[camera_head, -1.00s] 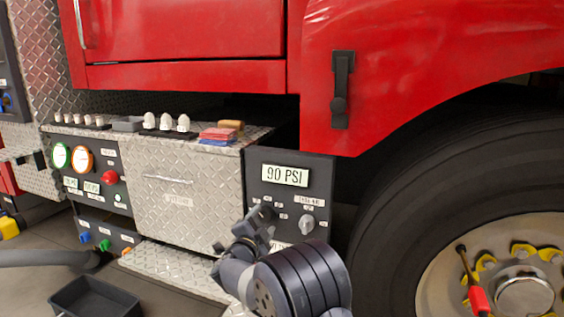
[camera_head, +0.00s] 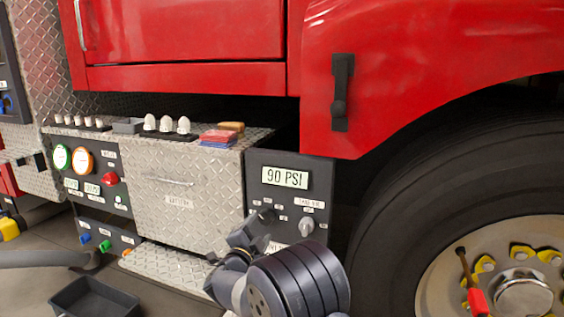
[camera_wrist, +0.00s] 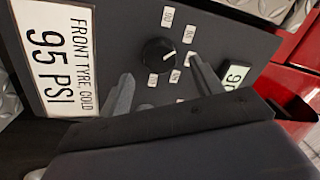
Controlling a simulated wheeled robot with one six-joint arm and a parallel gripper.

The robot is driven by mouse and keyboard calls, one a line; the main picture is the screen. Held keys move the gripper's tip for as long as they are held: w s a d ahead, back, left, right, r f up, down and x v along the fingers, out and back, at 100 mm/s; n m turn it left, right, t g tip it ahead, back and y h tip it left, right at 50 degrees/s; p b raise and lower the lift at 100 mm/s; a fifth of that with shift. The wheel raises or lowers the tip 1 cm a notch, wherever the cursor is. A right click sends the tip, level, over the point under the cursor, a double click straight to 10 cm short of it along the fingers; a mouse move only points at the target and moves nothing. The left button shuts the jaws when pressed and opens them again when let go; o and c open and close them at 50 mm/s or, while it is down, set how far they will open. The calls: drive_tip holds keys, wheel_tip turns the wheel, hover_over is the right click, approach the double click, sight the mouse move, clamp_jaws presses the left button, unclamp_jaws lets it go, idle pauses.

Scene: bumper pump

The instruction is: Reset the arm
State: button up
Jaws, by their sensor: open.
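My gripper (camera_wrist: 162,92) is open in the wrist view, with its two grey fingers apart and nothing seen between them. A dark panel (camera_wrist: 100,50) lies beyond the fingers, with a black round knob (camera_wrist: 156,57) ringed by small white labels. In the head view my arm's end (camera_head: 250,232) is in front of the lower left part of the panel (camera_head: 258,210), and its fingers are hard to make out there. The panel's display (camera_head: 285,177) reads 90 PSI, and a grey knob (camera_head: 306,226) sits below it.
A plate (camera_wrist: 56,55) reads "FRONT TYRE COLD 95 PSI". Left of the panel is a diamond-plate box (camera_head: 180,200) with red and blue blocks (camera_head: 218,138) on top. The tyre (camera_head: 400,220) is close on the right. A black tray (camera_head: 95,298) lies on the floor.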

drive_tip(key=x, duration=0.3)
drive_tip(key=shift+w+d+f+b, duration=0.15)
drive_tip(key=shift+w+b, duration=0.1)
drive_tip(key=shift+b, duration=0.1)
drive_tip(key=shift+r+n+p, duration=0.4)
drive_tip(key=shift+n+p, duration=0.1)
drive_tip(key=shift+p, duration=0.4)
drive_tip(key=shift+s+n+p, duration=0.1)
drive_tip(key=shift+n+p, duration=0.3)
drive_tip(key=shift+p, duration=0.05)
drive_tip(key=n+p, duration=0.6)
drive_tip(key=n, duration=0.1)
drive_tip(key=shift+r+p, duration=0.1)
drive_tip(key=shift+p, duration=0.3)
drive_tip(key=n+y+p, duration=0.1)
drive_tip(key=y, duration=0.1)
approach(265, 219)
drive_tip(key=s, duration=0.3)
drive_tip(key=shift+s+d+r+n+g+y, duration=0.3)
drive_tip(key=shift+d+r+g+y, duration=0.1)
drive_tip(key=shift+d+r+g, duration=0.15)
